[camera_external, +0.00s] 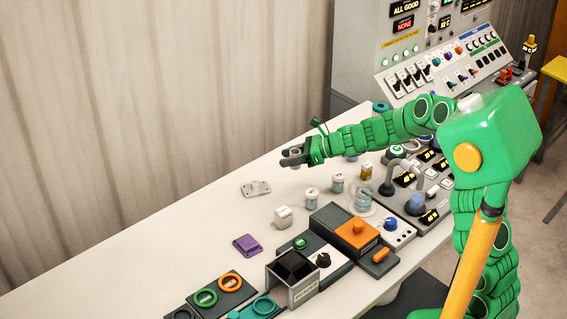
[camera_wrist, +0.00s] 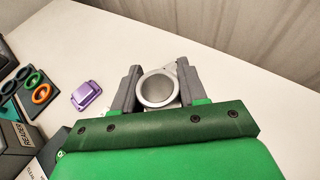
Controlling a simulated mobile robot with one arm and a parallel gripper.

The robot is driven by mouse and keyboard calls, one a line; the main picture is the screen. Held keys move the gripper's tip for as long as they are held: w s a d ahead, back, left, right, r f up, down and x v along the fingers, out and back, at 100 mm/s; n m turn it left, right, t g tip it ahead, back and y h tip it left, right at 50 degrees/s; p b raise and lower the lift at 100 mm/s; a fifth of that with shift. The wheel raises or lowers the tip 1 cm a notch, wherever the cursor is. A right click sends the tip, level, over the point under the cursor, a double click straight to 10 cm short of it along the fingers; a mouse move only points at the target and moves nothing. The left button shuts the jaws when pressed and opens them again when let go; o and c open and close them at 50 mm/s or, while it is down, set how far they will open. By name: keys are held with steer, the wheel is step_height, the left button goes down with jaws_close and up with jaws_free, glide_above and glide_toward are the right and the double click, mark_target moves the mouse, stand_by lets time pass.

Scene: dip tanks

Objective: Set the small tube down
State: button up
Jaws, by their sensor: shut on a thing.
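My gripper (camera_external: 291,157) is at the end of the green arm, over the far side of the white table. In the wrist view my gripper (camera_wrist: 158,88) is shut on a small grey tube (camera_wrist: 158,89), with one dark finger on each side of it. The tube's round open end faces the wrist camera. In the external view the tube (camera_external: 295,151) shows only as a small grey shape at the fingers. I cannot tell how far its lower end is from the table.
A flat grey plate (camera_external: 256,188) lies left of the gripper. Small jars (camera_external: 311,196), a white block (camera_external: 283,217) and a purple piece (camera_external: 246,244) stand nearer. Devices line the front edge, including an orange-topped box (camera_external: 357,233). The table's left part is clear.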

steer(key=s+a+n+g, duration=0.3)
steer(key=s+a+g, duration=0.1)
steer(key=s+a, duration=1.4)
glide_above(197, 221)
steer(key=shift+s+d+f, duration=0.1)
steer(key=shift+f, duration=2.3)
steer(key=shift+s+d+f, duration=0.1)
steer(key=shift+f, duration=2.25)
steer(key=shift+w+a+f, duration=0.15)
steer(key=shift+a+f, duration=0.1)
steer(key=shift+f, duration=1.45)
steer(key=shift+f, duration=0.1)
steer(key=o, duration=1.1)
steer(key=shift+c, duration=0.2)
